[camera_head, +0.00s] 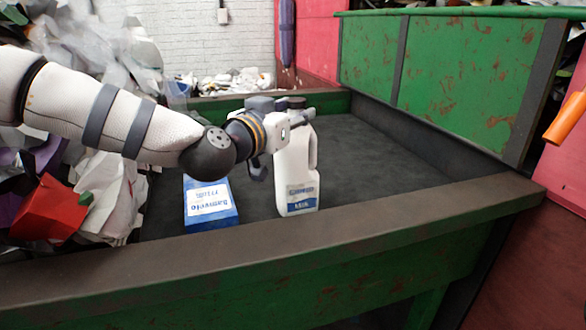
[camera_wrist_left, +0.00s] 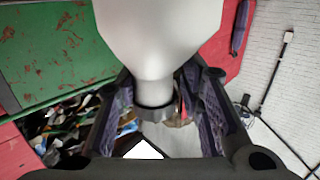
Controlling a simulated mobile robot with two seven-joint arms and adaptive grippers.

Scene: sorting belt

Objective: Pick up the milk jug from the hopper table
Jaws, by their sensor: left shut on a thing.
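The milk jug (camera_head: 296,170) is white with a blue and white label and a dark cap. It is upright over the dark hopper table (camera_head: 390,165), just behind the front rim. My left gripper (camera_head: 285,122) reaches in from the left and is shut on the jug near its top. In the left wrist view the pale jug (camera_wrist_left: 158,35) fills the upper middle, and its neck lies between the fingers of my left gripper (camera_wrist_left: 155,97). I cannot tell whether the jug's base touches the table. My right gripper is not in view.
A blue and white box (camera_head: 208,204) lies left of the jug. A heap of paper with a red box (camera_head: 48,209) is at the left. The raised front rim (camera_head: 400,219) and green side wall (camera_head: 460,65) bound the table. The table right of the jug is clear.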

